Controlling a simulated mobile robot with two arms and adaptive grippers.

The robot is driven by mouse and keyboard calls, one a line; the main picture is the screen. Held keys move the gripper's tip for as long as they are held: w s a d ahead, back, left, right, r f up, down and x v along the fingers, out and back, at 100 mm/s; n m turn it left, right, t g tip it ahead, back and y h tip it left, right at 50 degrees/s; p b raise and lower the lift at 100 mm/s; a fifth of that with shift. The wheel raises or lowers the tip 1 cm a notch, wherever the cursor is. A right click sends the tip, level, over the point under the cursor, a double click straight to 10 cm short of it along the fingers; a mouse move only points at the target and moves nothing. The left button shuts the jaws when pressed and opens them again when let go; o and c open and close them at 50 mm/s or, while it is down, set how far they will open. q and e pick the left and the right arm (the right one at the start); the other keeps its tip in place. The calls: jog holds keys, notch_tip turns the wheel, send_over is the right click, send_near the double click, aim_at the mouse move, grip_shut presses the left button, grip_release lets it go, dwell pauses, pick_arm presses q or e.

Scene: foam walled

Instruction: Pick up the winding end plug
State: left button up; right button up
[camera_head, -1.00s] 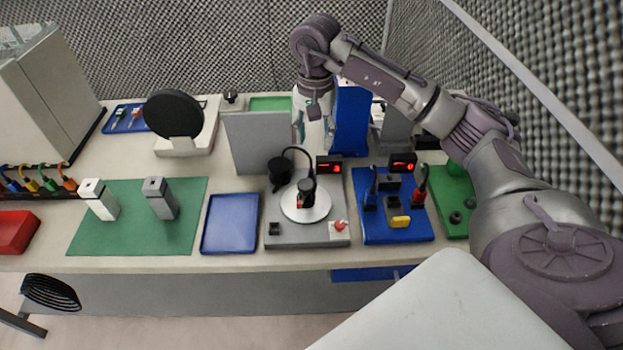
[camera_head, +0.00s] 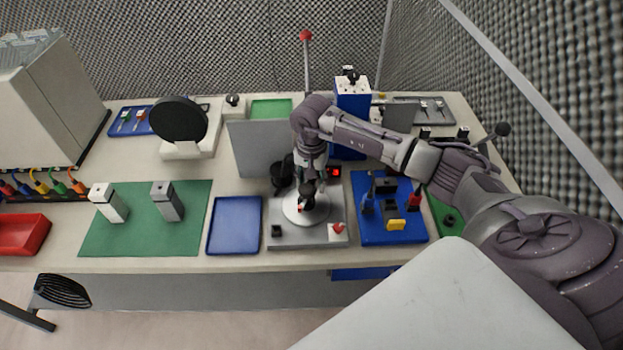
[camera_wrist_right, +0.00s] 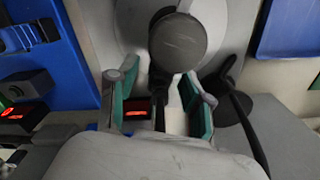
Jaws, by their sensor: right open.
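A black, round-topped piece (camera_wrist_right: 178,42) stands on the white disc (camera_head: 292,216) of the grey fixture; I take it for the winding end plug, but cannot be sure. In the head view it is largely covered by my right gripper (camera_head: 309,186), which points down over the disc. In the right wrist view my right gripper (camera_wrist_right: 160,85) is open, its green-padded fingers apart. The black piece lies just beyond the fingertips, and a thin dark part (camera_wrist_right: 160,88) shows between the fingers. Whether the fingers touch it cannot be told. My left gripper is out of view.
A black spool-like part (camera_head: 281,174) stands close behind the disc. A blue board with plugs (camera_head: 380,236) is to the right, an empty blue tray (camera_head: 235,226) to the left. A grey upright panel (camera_head: 254,150) stands behind. A green mat (camera_head: 140,235) carries two blocks.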

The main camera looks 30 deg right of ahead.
jog(key=shift+f, duration=0.1)
jog(key=shift+c, duration=0.2)
grip_shut()
